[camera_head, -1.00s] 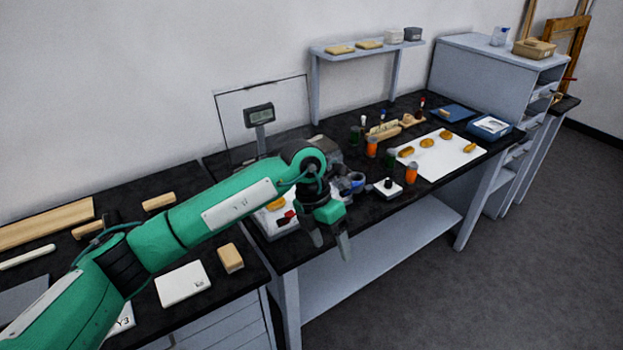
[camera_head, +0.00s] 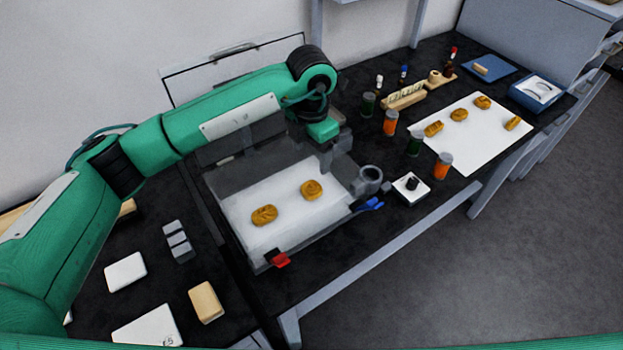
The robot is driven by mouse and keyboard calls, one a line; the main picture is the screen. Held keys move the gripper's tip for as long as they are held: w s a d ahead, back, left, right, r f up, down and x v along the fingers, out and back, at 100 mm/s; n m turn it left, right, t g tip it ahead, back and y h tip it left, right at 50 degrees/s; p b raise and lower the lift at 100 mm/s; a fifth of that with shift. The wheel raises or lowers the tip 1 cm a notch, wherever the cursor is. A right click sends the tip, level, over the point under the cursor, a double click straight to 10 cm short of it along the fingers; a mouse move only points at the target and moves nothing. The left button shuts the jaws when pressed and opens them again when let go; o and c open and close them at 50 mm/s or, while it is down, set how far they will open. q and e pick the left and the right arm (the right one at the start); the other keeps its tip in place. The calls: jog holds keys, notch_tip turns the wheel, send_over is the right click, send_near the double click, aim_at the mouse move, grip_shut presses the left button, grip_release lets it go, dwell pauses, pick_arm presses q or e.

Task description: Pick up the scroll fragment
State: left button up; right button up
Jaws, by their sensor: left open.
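Several golden-brown, rolled-looking fragments are in view. One fragment (camera_head: 264,215) and another fragment (camera_head: 311,189) lie on a white surface in a clear-walled tray (camera_head: 240,232). More lie on a white sheet (camera_head: 465,147) at the right: a fragment (camera_head: 433,129), one behind it (camera_head: 459,115), one at the back (camera_head: 482,102) and one at the right (camera_head: 513,123). I cannot tell which one the task means. My left gripper (camera_head: 335,158) is open and empty, pointing down by the tray's far right corner, apart from the fragments. My right gripper is not in view.
A grey ring-shaped item (camera_head: 370,179) is close to my gripper. A wooden block (camera_head: 206,302) lies on the left table.

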aim_at(311, 187)
pick_arm(q)
jog(key=f, duration=0.3)
jog(key=shift+s+f+p, duration=0.2)
jog(key=shift+p, duration=0.2)
jog(key=f, duration=0.2)
jog(key=shift+w+f, duration=0.2)
jog(key=shift+f, duration=0.2)
jog(key=shift+s+f+p, duration=0.1)
jog(key=shift+f+p, duration=0.15)
jog(key=shift+p, duration=0.15)
jog(key=shift+f+p, duration=0.35)
jog(key=shift+f, duration=0.05)
notch_tip(311, 187, down, 3)
jog(key=shift+s+f+p, duration=0.1)
jog(key=shift+f+p, duration=0.1)
jog(key=shift+p, duration=0.45)
jog(key=shift+f, duration=0.3)
jog(key=c, duration=1.1)
jog(key=shift+o, duration=0.2)
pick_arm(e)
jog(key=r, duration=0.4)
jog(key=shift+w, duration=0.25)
pick_arm(q)
jog(key=shift+r, duration=0.1)
